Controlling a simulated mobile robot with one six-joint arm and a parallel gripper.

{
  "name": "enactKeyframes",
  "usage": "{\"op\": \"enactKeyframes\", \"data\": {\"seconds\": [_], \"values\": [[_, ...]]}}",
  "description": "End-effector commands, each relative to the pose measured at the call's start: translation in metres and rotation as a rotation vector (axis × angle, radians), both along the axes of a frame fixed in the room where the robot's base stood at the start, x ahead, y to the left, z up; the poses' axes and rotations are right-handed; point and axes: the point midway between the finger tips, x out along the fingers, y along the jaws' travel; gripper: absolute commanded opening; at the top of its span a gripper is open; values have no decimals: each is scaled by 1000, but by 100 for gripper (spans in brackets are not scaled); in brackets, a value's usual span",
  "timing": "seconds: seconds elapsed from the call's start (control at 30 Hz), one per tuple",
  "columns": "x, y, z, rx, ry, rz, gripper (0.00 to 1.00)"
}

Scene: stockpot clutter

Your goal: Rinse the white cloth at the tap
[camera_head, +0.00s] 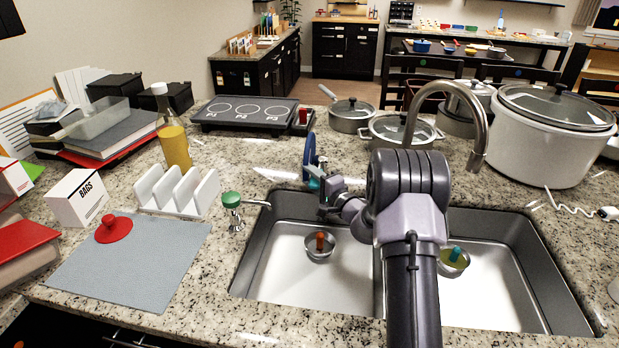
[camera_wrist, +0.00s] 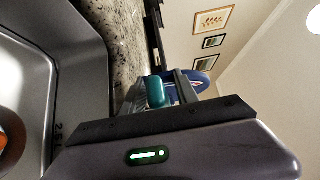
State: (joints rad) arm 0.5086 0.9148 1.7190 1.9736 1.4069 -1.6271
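I cannot make out a white cloth in either view. The fingers appear shut on this blue piece. In the head view, the blue disc (camera_head: 309,156) stands on edge above the fingers. The tap (camera_head: 478,140) arches over the sink behind my arm, and no water shows. My arm hides the tap's base.
The double sink (camera_head: 310,270) has strainers with an orange knob (camera_head: 320,243) and a teal knob (camera_head: 455,255). A grey mat (camera_head: 130,270) bears a red lid (camera_head: 114,229). A large white pot (camera_head: 545,140) stands right.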

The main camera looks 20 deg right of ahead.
Motion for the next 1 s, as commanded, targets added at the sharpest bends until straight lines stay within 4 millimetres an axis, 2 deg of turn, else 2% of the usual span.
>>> {"op": "enactKeyframes", "data": {"seconds": [0.17, 0.33, 1.0], "values": [[0, 0, 0, 0, 0, 0, 34], [0, 0, 0, 0, 0, 0, 1], [-1, 0, 0, -1, 0, 1, 0]]}}
